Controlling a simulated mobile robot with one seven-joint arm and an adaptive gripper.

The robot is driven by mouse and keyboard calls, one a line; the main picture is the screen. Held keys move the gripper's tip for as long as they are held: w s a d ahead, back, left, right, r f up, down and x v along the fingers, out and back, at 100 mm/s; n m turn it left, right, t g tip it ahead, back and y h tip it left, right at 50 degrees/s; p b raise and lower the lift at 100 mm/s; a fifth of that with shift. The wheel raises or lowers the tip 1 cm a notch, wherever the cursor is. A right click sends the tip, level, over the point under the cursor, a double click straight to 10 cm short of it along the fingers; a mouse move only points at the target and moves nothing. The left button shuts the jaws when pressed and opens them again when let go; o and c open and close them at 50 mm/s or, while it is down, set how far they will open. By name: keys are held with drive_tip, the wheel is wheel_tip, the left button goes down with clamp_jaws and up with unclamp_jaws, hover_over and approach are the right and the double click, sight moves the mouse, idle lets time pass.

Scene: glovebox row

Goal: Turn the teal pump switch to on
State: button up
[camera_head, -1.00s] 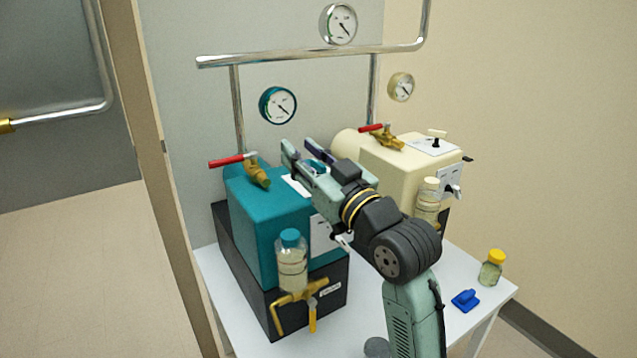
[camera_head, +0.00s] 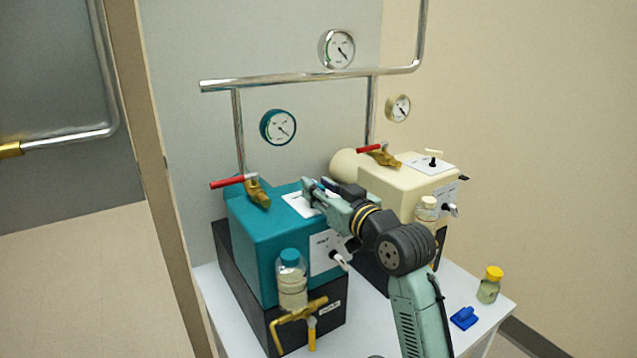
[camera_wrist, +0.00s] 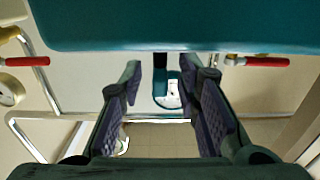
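The teal pump (camera_head: 262,237) stands on a dark base at the left of the white table. Its front carries a white plate (camera_head: 322,250) with a light-tipped lever (camera_head: 339,261); its lettering is too small to read. Another white plate (camera_head: 298,204) lies on the pump's top; any switch there is hidden by my gripper. My gripper (camera_head: 314,190) is low over this top plate. In the wrist view my gripper (camera_wrist: 168,85) is open, with nothing between its fingers. A large teal surface (camera_wrist: 180,25) fills the wrist view's top; I cannot tell which part it is.
A red-handled valve (camera_head: 232,181) sits on the teal pump's back left. A cream pump (camera_head: 405,185) stands close on the right. A bottle (camera_head: 292,283) and brass tap (camera_head: 297,311) front the teal pump.

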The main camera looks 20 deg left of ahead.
drive_tip(key=shift+w+a, duration=0.25)
drive_tip(key=shift+a, duration=0.1)
drive_tip(key=shift+c, duration=0.2)
clamp_jaws()
